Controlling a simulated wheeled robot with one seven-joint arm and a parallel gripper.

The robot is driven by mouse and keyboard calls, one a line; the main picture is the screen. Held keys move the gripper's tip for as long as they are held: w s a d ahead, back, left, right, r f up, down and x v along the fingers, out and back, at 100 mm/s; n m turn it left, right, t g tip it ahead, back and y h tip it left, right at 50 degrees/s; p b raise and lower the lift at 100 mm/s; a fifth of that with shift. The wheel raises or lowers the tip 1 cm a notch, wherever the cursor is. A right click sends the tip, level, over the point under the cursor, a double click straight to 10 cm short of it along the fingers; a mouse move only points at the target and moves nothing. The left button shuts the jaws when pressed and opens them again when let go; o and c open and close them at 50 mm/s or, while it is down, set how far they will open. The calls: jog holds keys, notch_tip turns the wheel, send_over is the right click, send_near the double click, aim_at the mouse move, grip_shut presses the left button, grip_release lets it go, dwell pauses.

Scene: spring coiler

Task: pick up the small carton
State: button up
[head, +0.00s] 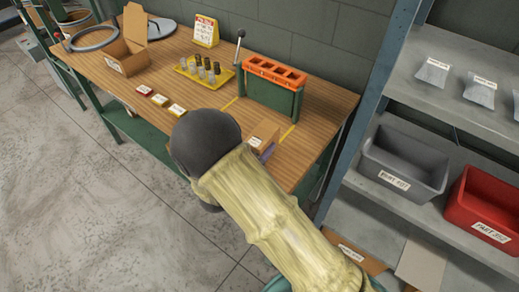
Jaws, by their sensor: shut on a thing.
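A small brown carton (262,131) with a white label shows just past my arm, at the front right part of the wooden workbench (325,105). My arm hides most of it. My gripper (267,151) is mostly hidden behind my own arm; only a small purplish part shows beside the carton. It is shut on the carton. I cannot tell whether the carton touches the bench top or is raised above it.
An open carton (128,48), a grey ring (92,38), a yellow tray (190,68) of small cylinders and an orange-topped rack (272,85) stand on the bench. Shelving at right holds a grey bin (403,165) and a red bin (490,210).

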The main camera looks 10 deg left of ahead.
notch_tip(320, 180, up, 8)
jog(key=shift+f, duration=0.25)
dwell(0.6)
